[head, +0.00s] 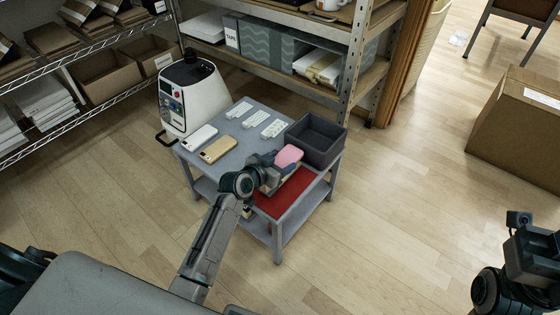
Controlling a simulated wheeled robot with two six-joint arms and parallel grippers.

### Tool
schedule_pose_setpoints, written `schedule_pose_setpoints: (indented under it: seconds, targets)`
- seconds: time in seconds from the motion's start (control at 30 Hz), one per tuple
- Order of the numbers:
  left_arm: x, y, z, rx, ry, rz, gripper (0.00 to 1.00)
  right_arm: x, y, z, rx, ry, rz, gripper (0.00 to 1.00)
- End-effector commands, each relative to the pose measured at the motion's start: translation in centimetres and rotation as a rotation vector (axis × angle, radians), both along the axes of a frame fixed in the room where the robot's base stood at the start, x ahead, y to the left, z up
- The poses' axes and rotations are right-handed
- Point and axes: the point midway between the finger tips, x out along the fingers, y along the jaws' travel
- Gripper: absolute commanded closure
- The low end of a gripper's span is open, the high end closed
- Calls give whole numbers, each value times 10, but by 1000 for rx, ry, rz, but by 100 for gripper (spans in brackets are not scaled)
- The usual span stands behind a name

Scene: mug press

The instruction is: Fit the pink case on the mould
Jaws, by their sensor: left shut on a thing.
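The pink case (288,156) is in my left gripper (282,165), above the right part of the grey table. The gripper is shut on it and hides its near side. Below them lies a red mat (286,196), partly covered by my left arm. I cannot make out the mould for certain; the gripper and arm hide part of the mat. A white case-shaped piece (200,137) and a tan one (218,149) lie flat at the table's left. My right gripper (519,219) is at the right edge, away from the table; its jaws are unclear.
A dark grey bin (316,142) stands at the table's right back corner, close to the pink case. Several pale flat pieces (256,118) lie along the back. A white press machine (193,95) stands at the back left. Shelves stand behind; open floor lies right.

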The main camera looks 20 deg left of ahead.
Motion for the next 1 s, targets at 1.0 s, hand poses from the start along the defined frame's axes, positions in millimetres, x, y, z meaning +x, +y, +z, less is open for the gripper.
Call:
schedule_pose_setpoints:
  seconds: [1.0]
  targets:
    - [-5, 0, -26, 5, 32, -3, 62, 0, 0, -6, 0, 0, 0, 64]
